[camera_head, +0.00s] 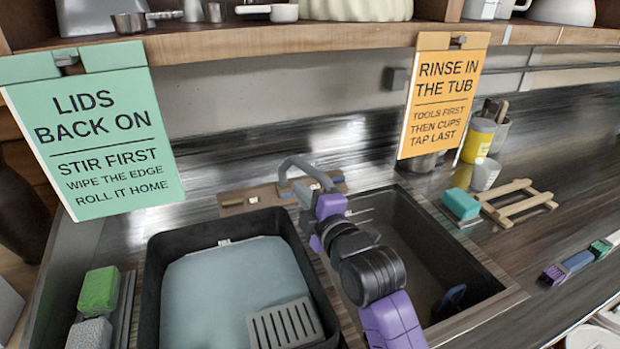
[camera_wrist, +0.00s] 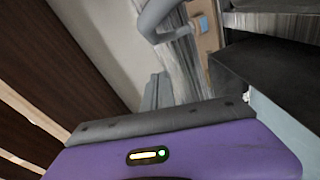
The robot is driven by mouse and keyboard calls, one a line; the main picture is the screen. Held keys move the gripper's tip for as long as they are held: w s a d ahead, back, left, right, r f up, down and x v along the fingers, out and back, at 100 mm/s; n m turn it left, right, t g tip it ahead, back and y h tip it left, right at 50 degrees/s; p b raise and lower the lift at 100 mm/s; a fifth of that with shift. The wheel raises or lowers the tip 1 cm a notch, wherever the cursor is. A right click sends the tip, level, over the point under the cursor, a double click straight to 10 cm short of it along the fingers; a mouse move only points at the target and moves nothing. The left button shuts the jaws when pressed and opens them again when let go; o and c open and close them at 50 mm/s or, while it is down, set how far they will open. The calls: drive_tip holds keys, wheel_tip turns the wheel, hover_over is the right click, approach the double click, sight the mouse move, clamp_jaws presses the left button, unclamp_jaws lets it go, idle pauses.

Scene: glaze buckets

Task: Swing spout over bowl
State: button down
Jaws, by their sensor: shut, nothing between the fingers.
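The grey curved spout (camera_head: 310,170) rises from a wooden ledge behind the sink. Its free end reaches forward and right, close to my purple hand, near the divider between the black tub and the dark sink bowl (camera_head: 385,222). The bowl is open on the right, partly behind my arm. My gripper (camera_head: 301,193) is shut and empty, beside and under the spout's arch; I cannot tell if it touches. In the wrist view the shut grey fingers (camera_wrist: 156,90) stand just below the spout's bend (camera_wrist: 160,20). The spout's tip is hard to make out.
The black tub (camera_head: 152,262) of pale liquid holds a slotted grey plate (camera_head: 285,325). Green and orange signs hang from the shelf above. A teal sponge (camera_head: 461,204), wooden rack (camera_head: 515,203) and cups stand right of the bowl. A dark object (camera_head: 449,302) lies in the bowl.

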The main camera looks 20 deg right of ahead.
drive_tip(key=shift+w+d+f+p, duration=0.2)
drive_tip(key=shift+w+d+f, duration=0.05)
drive_tip(key=shift+w+d, duration=0.7)
drive_tip(key=shift+w+d+f+p, duration=0.2)
drive_tip(key=shift+w+d, duration=0.55)
drive_tip(key=shift+w, duration=0.25)
